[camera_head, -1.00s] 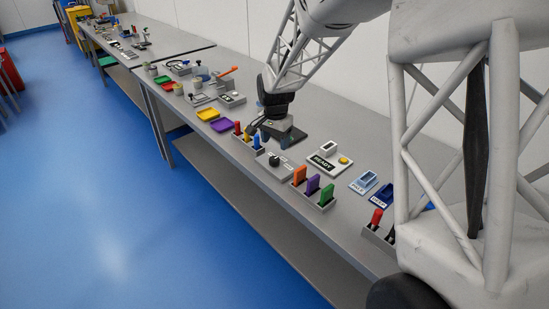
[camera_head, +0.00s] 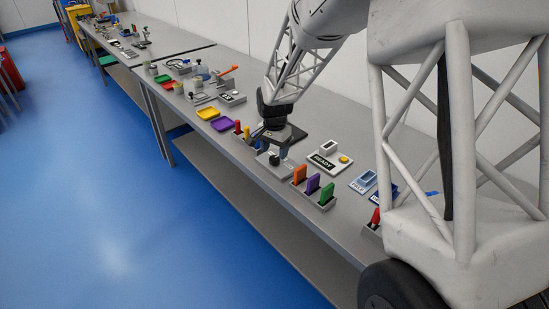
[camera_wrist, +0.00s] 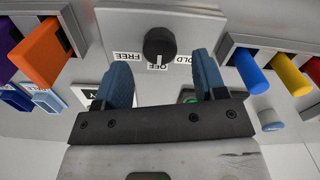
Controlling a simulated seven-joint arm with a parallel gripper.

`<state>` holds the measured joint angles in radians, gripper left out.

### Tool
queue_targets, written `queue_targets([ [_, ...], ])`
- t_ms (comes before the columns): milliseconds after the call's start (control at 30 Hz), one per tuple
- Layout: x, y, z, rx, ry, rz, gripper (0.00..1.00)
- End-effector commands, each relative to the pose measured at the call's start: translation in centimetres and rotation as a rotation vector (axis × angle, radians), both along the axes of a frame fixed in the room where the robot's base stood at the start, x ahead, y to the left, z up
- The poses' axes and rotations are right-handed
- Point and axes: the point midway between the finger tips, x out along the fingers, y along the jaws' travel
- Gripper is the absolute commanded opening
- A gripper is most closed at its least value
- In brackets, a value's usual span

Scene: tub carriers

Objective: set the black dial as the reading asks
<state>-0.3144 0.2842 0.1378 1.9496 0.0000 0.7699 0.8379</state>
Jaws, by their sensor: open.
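The black dial (camera_wrist: 160,44) sits on a grey plate (camera_wrist: 120,25) with labels FREE, OFF and HOLD around it. A pale mark on its edge appears to point at OFF. In the head view the dial (camera_head: 274,160) is partly covered by my gripper (camera_head: 276,148). In the wrist view my gripper (camera_wrist: 161,60) is open, with one blue finger on each side of the dial's lower area. The fingers look apart from the dial, and their height above it is hard to judge. A plate reading READY (camera_head: 321,163) lies to the right on the bench.
A rack with orange, purple and green handles (camera_head: 313,186) stands close to the right of the dial. A rack with red, yellow and blue pegs (camera_head: 243,134) stands close to the left. A small display (camera_head: 231,98) lies farther back, its text unclear.

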Motion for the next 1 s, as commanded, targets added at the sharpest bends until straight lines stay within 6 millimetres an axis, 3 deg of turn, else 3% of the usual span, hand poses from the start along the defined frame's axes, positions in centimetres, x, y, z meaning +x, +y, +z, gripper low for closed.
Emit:
queue_targets([
  [300, 0.0, 0.0, -3.2, 0.000, 0.001, 0.000, 0.65],
  [733, 0.0, 0.0, -3.7, 0.000, 0.000, 0.000, 0.65],
  [1000, 0.0, 0.0, -3.7, 0.000, 0.000, 0.000, 0.23],
])
